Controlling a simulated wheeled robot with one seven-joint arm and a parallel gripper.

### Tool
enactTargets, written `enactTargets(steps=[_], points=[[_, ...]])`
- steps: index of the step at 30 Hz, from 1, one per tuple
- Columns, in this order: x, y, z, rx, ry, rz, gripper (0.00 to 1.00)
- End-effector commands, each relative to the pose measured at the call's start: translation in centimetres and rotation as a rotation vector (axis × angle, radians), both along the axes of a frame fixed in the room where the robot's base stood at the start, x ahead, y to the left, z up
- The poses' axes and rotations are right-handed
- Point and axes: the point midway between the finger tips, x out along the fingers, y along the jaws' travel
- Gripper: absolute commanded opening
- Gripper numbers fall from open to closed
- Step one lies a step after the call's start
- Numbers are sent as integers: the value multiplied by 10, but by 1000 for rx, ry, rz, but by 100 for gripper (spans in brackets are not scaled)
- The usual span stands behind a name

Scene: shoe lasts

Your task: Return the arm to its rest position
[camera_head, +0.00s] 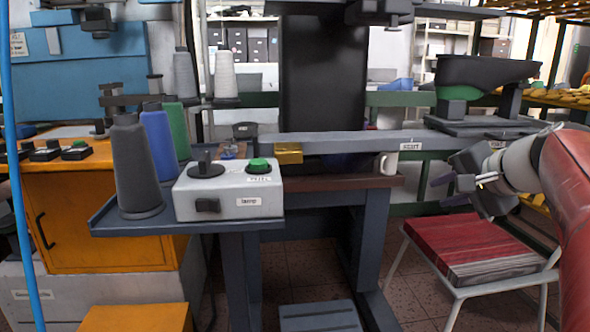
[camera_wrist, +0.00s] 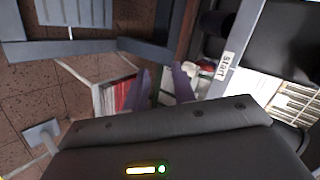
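My gripper (camera_head: 446,190) is at the right in the head view, at the end of my red and grey arm. It hangs in the air above the red-topped stool (camera_head: 458,240) and right of the workbench. In the wrist view its two purple-grey fingers (camera_wrist: 161,82) stand apart with nothing between them. It is open and empty. The stool's red top (camera_wrist: 116,94) shows beyond the fingers in the wrist view.
The bench edge with a label (camera_head: 411,147) and a white mug (camera_head: 386,163) lie left of my gripper. A black machine (camera_head: 484,75) stands behind it. A control box (camera_head: 228,190) and thread cones (camera_head: 135,170) stand further left. Tiled floor shows below.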

Motion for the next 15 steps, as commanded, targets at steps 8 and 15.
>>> enactTargets(steps=[8,15], points=[[-110,145,-106,-477,223,443,26],[-181,172,-174,-829,275,715,26]])
